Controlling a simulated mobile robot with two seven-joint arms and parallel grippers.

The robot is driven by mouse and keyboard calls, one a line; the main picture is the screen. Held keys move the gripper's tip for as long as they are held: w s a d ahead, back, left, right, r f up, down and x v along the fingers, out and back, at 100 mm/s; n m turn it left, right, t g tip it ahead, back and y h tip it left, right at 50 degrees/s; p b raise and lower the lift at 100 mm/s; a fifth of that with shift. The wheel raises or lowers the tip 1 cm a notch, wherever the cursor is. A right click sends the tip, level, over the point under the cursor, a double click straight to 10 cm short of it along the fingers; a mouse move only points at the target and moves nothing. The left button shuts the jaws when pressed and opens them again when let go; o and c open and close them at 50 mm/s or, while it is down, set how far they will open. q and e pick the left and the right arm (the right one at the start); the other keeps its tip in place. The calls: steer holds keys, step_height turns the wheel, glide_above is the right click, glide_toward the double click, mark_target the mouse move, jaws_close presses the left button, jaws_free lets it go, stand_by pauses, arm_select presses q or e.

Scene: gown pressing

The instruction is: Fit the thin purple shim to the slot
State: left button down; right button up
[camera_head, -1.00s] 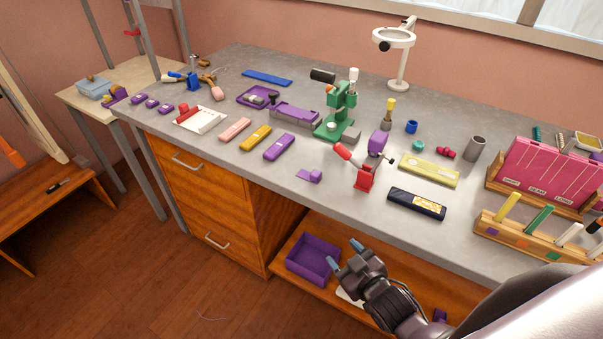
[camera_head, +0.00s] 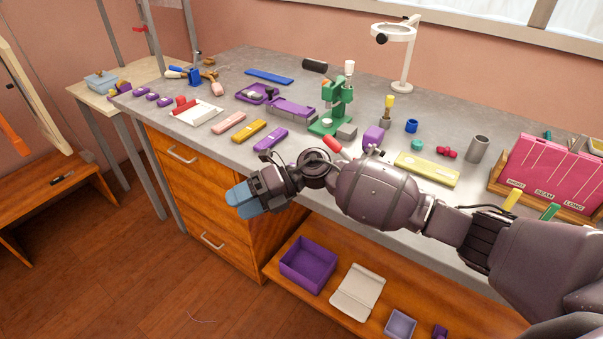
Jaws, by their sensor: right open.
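I cannot tell for sure which purple piece is the thin shim. A flat purple bar (camera_head: 270,139) lies near the front edge, beside a yellow bar (camera_head: 249,131) and a pink bar (camera_head: 229,123). A purple fixture (camera_head: 291,109) with a grey base stands behind them; its slot is too small to make out. A purple block (camera_head: 373,137) shows above my right arm, by a red handle (camera_head: 333,144). My right gripper (camera_head: 241,200), with blue fingertips, is open in front of the bench edge, below the purple bar. My left gripper is out of view.
A green press (camera_head: 333,110) stands mid-bench, with a magnifier lamp (camera_head: 402,60) behind. A pink rack (camera_head: 545,178) is at the right. The lower shelf holds a purple bin (camera_head: 308,265) and a white tray (camera_head: 358,291). My right arm covers part of the bench front.

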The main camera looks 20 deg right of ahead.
steer(key=w+d+r+n+h+b, duration=0.2)
steer(key=w+d+r+h, duration=0.1)
steer(key=w+d+h, duration=0.5)
steer(key=w+d+r+n+h+b, duration=0.2)
steer(key=w+d+h, duration=0.5)
steer(key=d, duration=0.3)
steer(key=shift+t, duration=0.4)
steer(key=f, duration=0.5)
steer(key=shift+s+a+f, duration=0.1)
steer(key=shift+s+a, duration=0.1)
steer(key=shift+a, duration=0.05)
steer(key=shift+s+a+f, duration=0.1)
steer(key=shift+a+f, duration=0.05)
steer(key=shift+f, duration=0.3)
steer(key=f, duration=0.4)
steer(key=shift+a+f+b, duration=0.15)
steer(key=shift+a+b, duration=0.05)
steer(key=shift+b, duration=0.15)
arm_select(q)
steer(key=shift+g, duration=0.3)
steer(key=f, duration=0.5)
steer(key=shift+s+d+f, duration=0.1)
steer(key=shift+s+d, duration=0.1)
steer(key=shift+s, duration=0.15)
arm_select(e)
steer(key=shift+s, duration=0.1)
